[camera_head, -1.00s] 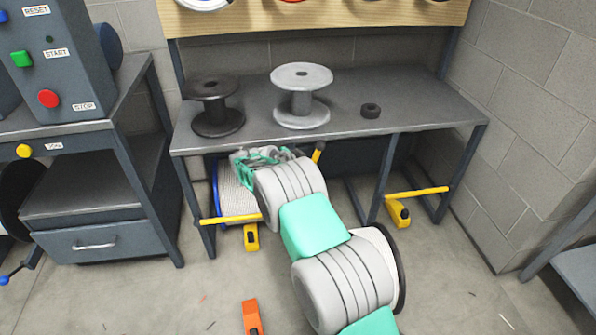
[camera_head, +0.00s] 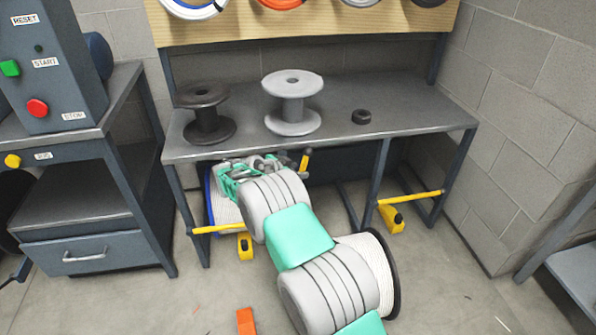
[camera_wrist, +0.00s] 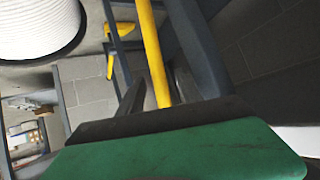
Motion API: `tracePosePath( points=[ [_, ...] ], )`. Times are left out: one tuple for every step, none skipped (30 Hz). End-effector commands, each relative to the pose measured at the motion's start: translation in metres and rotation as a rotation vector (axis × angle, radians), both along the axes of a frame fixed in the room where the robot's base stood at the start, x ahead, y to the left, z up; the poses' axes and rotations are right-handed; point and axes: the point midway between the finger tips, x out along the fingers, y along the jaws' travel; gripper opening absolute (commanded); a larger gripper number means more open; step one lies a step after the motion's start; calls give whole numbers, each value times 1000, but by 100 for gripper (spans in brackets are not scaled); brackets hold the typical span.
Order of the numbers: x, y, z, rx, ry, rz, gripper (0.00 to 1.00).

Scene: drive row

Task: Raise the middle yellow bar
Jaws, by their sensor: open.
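The middle yellow bar (camera_head: 305,160) shows only as a short tilted piece under the bench's front edge, just right of my gripper (camera_head: 258,166). The rest of it is hidden by my arm. In the wrist view a yellow bar (camera_wrist: 153,45) runs from the top edge down between the two dark fingers of my gripper (camera_wrist: 158,88). My gripper is open. Whether a finger touches the bar I cannot tell. A left yellow bar (camera_head: 218,229) and a right yellow bar (camera_head: 410,197) lie near level, low between the bench legs.
The bench (camera_head: 410,115) carries a black spool (camera_head: 206,118), a grey spool (camera_head: 291,105) and a small black ring (camera_head: 361,117). A white reel (camera_head: 374,265) stands beside my arm. A control cabinet (camera_head: 58,75) is left.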

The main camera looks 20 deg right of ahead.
Motion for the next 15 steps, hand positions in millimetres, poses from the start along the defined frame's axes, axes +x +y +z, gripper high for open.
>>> tracePosePath(
  points=[
    [0, 0, 0, 0, 1, -1, 41],
    [0, 0, 0, 0, 1, -1, 41],
    [0, 0, 0, 0, 1, -1, 41],
    [-1, 1, 1, 0, 1, -1, 41],
    [-1, 2, 2, 0, 1, -1, 41],
    [-2, 5, 5, 0, 0, 0, 41],
    [-3, 8, 8, 0, -1, 0, 41],
    [-5, 11, 11, 0, -1, 1, 41],
    [-8, 17, 16, 1, 0, 2, 41],
    [-11, 22, 20, 1, -1, 3, 41],
    [-13, 27, 23, -1, 0, 3, 41],
    [-16, 33, 28, 0, -1, 3, 41],
    [-19, 38, 32, 0, -1, 3, 41],
    [-21, 42, 34, 0, 0, 2, 41],
    [-24, 47, 38, 1, 0, 2, 41]
  ],
)
